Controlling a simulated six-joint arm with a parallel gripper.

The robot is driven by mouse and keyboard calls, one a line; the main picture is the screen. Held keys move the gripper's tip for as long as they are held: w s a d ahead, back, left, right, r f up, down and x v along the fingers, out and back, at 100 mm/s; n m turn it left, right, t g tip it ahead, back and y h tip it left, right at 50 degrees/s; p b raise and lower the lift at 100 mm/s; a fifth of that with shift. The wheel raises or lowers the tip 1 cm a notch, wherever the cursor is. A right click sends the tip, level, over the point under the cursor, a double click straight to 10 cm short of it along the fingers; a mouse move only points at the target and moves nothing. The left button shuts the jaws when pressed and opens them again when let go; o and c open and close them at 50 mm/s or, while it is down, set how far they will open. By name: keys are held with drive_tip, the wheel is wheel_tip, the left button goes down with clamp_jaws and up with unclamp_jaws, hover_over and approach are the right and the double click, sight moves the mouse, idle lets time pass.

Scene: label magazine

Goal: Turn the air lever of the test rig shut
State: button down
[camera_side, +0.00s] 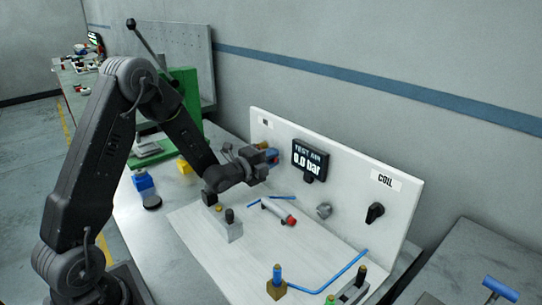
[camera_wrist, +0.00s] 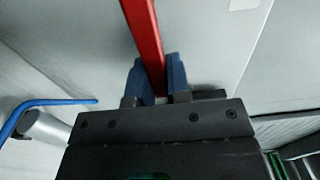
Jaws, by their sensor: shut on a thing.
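The red air lever (camera_wrist: 144,35) shows in the wrist view as a long red bar running up from between the blue finger pads. My gripper (camera_wrist: 158,76) is shut on it. In the side view my gripper (camera_side: 271,156) is up against the left part of the white upright panel (camera_side: 345,175), and the fingers hide most of the lever there. A black display (camera_side: 310,160) on the panel reads "TEST AIR 0.0 bar". The lever's pivot is hidden.
A cylinder with a red end (camera_side: 291,220) and blue tubing (camera_side: 345,268) lie in front of the panel. A black knob (camera_side: 375,212) sits under the "COIL" label. A small grey block (camera_side: 229,231) with knobs stands below my wrist. A green frame (camera_side: 185,92) stands behind my arm.

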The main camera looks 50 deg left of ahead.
drive_tip(key=shift+d+f, duration=0.1)
idle(0.3)
drive_tip(key=c, duration=1.1)
unclamp_jaws()
drive_tip(key=shift+s, duration=0.1)
drive_tip(key=s, duration=1.3)
drive_tip(key=shift+s, duration=0.3)
